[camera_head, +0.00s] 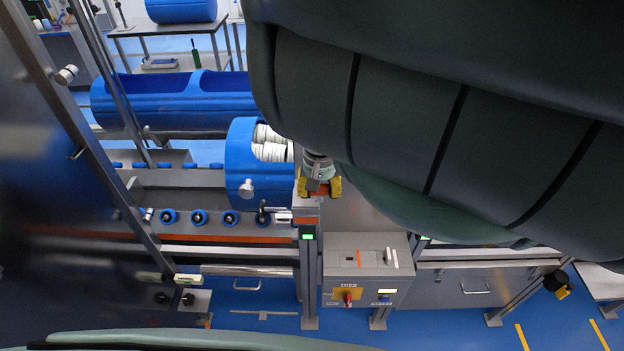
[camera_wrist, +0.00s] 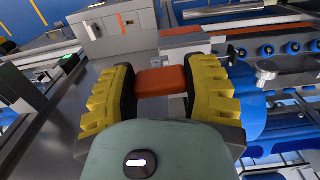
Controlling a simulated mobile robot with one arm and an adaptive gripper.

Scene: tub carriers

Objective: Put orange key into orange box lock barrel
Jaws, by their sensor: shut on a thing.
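My gripper (camera_head: 319,188) has yellow padded fingertips and is shut on an orange block-like piece, which I take for the orange key (camera_wrist: 160,82). In the wrist view the key sits between both fingertips (camera_wrist: 160,90), and its far end is hidden. In the head view the gripper is over the top of a grey post unit with an orange band (camera_head: 306,220); I cannot tell whether they touch. A grey box (camera_head: 342,243) lower right of the gripper has an orange strip (camera_head: 359,258) on top, which also shows in the wrist view (camera_wrist: 122,21). I cannot make out a lock barrel.
A white handle-like piece (camera_head: 395,258) stands on the grey box, whose front has a red knob (camera_head: 347,298). A blue tub (camera_head: 240,165) with white rolls is left of the gripper. A long blue tub (camera_head: 170,100) lies behind. Blue floor (camera_head: 450,325) is open in front.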

